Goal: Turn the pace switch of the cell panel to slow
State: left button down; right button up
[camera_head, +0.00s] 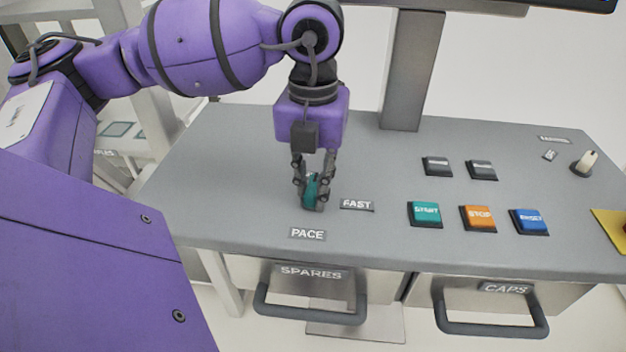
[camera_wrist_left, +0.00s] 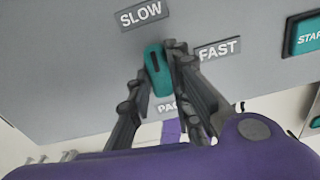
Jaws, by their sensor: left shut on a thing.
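The pace switch (camera_head: 312,190) is a teal knob on the grey cell panel (camera_head: 235,165), above the PACE label (camera_head: 307,234). My left gripper (camera_head: 313,194) comes down from above and is shut on the knob, one finger on each side. In the left wrist view the knob (camera_wrist_left: 157,75) has a dark line near its upper end, pointing up towards the SLOW label (camera_wrist_left: 141,13). The FAST label (camera_wrist_left: 219,49) is to its right. In the head view the SLOW label is hidden behind my gripper, and FAST (camera_head: 357,204) shows beside the knob.
START (camera_head: 426,212), STOP (camera_head: 479,216) and RESET (camera_head: 528,221) buttons lie to the right, with two dark buttons behind them. A pale-handled knob (camera_head: 587,162) is at the far right. Drawer handles (camera_head: 310,311) stick out below the front edge. The panel's left part is clear.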

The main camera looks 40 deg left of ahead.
aim_at(313, 187)
pick_arm(q)
jog(key=shift+n, duration=0.7)
jog(key=c, duration=1.6)
grip_release()
notch_tip(313, 187, up, 12)
jog(key=shift+r, duration=0.1)
